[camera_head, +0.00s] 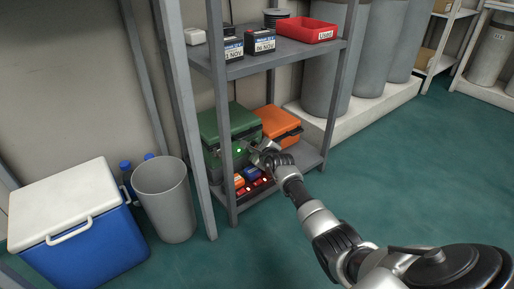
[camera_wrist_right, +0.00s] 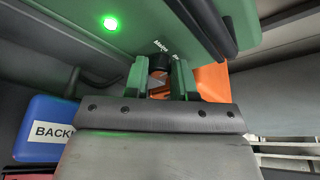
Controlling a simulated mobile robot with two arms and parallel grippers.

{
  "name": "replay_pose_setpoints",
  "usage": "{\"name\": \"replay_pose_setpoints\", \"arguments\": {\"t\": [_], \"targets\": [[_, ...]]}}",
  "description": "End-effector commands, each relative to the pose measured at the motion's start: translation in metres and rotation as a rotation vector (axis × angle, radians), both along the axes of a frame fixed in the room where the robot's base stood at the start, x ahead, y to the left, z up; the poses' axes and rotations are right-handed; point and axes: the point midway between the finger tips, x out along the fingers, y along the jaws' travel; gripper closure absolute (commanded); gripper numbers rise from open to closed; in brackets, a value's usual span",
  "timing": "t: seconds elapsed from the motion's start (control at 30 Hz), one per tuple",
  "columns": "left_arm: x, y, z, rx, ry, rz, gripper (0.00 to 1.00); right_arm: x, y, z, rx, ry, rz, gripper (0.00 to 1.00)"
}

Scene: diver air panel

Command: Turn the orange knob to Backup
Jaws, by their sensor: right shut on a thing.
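The green case (camera_head: 222,128) stands on the lower shelf, with a lit green lamp (camera_head: 239,151) on its front. The lamp also shows in the right wrist view (camera_wrist_right: 110,23). My right gripper (camera_head: 262,150) reaches the front of the case. In the right wrist view its fingers (camera_wrist_right: 159,80) are shut on the knob (camera_wrist_right: 158,64), under a small white label that seems to read "Main". The knob is mostly hidden between the fingers and looks dark; its pointing direction cannot be told. A blue block (camera_wrist_right: 42,128) carries a partly hidden label starting "BACK". My left gripper is out of view.
An orange case (camera_head: 280,124) stands right of the green case. Small orange, blue and red items (camera_head: 252,180) with lights lie in front on the lower shelf. The upper shelf (camera_head: 270,56) and its posts frame the space. A grey bin (camera_head: 165,205) and blue cooler (camera_head: 95,240) stand left.

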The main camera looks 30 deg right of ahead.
Motion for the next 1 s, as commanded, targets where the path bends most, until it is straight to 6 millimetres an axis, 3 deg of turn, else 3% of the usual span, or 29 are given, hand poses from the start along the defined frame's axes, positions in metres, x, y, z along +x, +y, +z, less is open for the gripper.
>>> {"name": "replay_pose_setpoints", "arguments": {"t": [0.47, 1.0], "targets": [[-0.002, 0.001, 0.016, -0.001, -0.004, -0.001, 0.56, -0.001, -0.003, 0.002, 0.289, 0.026, -0.001, 0.98], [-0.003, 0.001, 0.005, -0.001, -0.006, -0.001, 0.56, 0.000, -0.007, 0.000, 0.756, 0.062, -0.002, 0.98]]}}
